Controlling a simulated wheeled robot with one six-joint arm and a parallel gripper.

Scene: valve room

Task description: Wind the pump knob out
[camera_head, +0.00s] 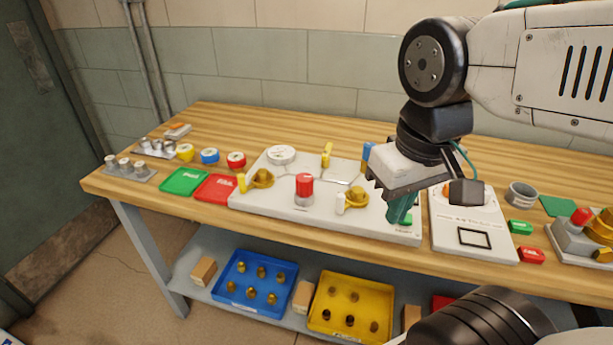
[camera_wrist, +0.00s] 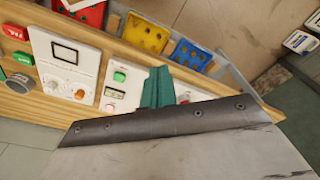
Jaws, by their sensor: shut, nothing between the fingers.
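A red-topped knob (camera_head: 304,184) with a grey base stands upright on the white valve board (camera_head: 275,208). A white panel (camera_head: 474,236) to the right has a dark-framed display and a control partly hidden behind my gripper. In the wrist view, this panel (camera_wrist: 85,52) shows a small round knob (camera_wrist: 52,85). I cannot read which knob is labelled pump. My gripper (camera_head: 398,212), with teal fingers, is shut and empty over the right end of the valve board, apart from the red knob. Its fingers also show in the wrist view (camera_wrist: 157,88).
Yellow valves (camera_head: 262,178) and upright yellow handles stand on the board near the red knob. Green (camera_head: 185,181) and red (camera_head: 217,188) mats lie left. A red-knobbed unit (camera_head: 580,218) stands far right. Blue (camera_head: 254,283) and yellow (camera_head: 350,306) trays sit on the lower shelf.

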